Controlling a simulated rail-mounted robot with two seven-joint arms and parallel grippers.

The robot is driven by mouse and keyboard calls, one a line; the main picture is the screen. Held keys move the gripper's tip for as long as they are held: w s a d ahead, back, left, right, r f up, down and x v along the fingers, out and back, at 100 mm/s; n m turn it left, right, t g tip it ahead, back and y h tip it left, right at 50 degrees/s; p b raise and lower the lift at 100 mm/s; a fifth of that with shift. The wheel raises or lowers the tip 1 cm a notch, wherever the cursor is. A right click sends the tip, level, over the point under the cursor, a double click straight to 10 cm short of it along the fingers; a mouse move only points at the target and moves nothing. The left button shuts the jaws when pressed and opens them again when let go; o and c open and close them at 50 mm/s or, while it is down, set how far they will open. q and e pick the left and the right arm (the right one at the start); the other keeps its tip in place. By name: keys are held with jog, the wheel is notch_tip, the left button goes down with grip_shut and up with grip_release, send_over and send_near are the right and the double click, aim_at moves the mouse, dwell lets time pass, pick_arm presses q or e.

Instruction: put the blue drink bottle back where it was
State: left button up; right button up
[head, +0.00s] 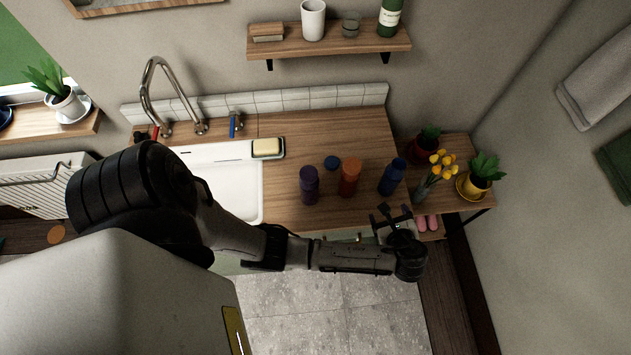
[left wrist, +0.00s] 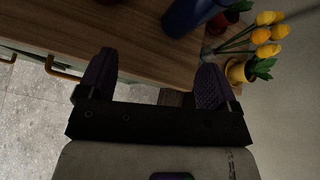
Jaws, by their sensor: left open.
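The blue drink bottle (head: 392,177) stands upright on the wooden counter, right of the orange bottle (head: 349,178) and the purple bottle (head: 309,185). Its lower part shows at the top of the left wrist view (left wrist: 188,16). My left gripper (head: 393,211) is at the counter's front edge, just in front of the blue bottle in the picture. In the left wrist view its two fingers (left wrist: 157,64) are apart with nothing between them, and the bottle is beyond the fingertips. A small dark blue disc (head: 331,163) lies on the counter behind the purple and orange bottles. My right gripper is out of view.
Yellow flowers (head: 441,163) in a vase and potted plants (head: 481,175) stand close to the right of the blue bottle. The sink (head: 232,186) is at the left, with soap in a dish (head: 267,147). A wall shelf (head: 335,42) hangs above.

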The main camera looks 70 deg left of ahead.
pick_arm(q)
jog(key=s+f+n+h, duration=0.3)
jog(key=s+n+h, duration=0.4)
jog(key=s, duration=0.6)
jog(key=s+r+n+h, duration=0.4)
jog(key=s+r+n, duration=0.2)
jog(key=s+n, duration=0.3)
jog(key=shift+s+r+t, duration=0.2)
jog(key=shift+s+t, duration=0.1)
jog(key=shift+s, duration=0.4)
